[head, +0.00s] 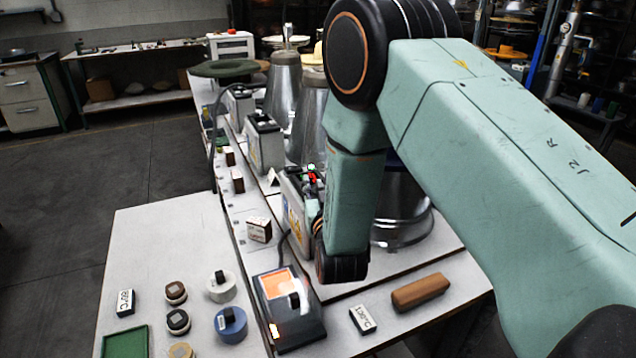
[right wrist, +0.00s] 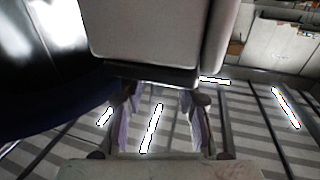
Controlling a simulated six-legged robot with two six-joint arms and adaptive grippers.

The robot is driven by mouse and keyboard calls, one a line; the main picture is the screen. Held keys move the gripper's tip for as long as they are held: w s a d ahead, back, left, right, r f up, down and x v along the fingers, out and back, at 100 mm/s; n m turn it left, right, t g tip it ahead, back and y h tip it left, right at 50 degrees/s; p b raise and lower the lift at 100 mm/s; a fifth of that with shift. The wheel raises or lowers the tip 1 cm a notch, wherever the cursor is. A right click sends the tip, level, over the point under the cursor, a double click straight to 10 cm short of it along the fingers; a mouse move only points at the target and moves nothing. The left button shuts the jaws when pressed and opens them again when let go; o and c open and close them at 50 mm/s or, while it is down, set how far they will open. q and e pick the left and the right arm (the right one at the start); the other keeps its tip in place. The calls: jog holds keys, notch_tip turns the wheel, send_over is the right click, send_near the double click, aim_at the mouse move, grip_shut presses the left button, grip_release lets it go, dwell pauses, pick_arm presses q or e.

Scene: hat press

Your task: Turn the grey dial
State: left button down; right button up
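My right gripper (head: 315,207) is mostly hidden behind my own forearm, beside the nearest pale control box (head: 291,197). In the right wrist view, the gripper (right wrist: 160,100) has its two fingers apart, with no object visible between them. Their far ends are close to the lower edge of a pale box (right wrist: 158,40); I cannot tell if they touch it. The control box carries a green light and a red part on top. I cannot make out the grey dial; my arm covers part of the box. My left gripper is not in view.
A large steel press body (head: 402,220) stands behind my forearm. A dark device with an orange screen (head: 283,287) and a brown block (head: 420,291) lie in front. Several round knobbed pieces, including a blue one (head: 230,325), stand at the lower left.

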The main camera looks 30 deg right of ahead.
jog(key=shift+w, duration=0.25)
jog(key=shift+s+d+r, duration=0.25)
jog(key=shift+s, duration=0.05)
jog(key=shift+w+a+f, duration=0.1)
jog(key=shift+w+f, duration=0.1)
jog(key=shift+w, duration=0.15)
jog(key=c, duration=0.4)
jog(key=shift+s, duration=0.15)
grip_shut()
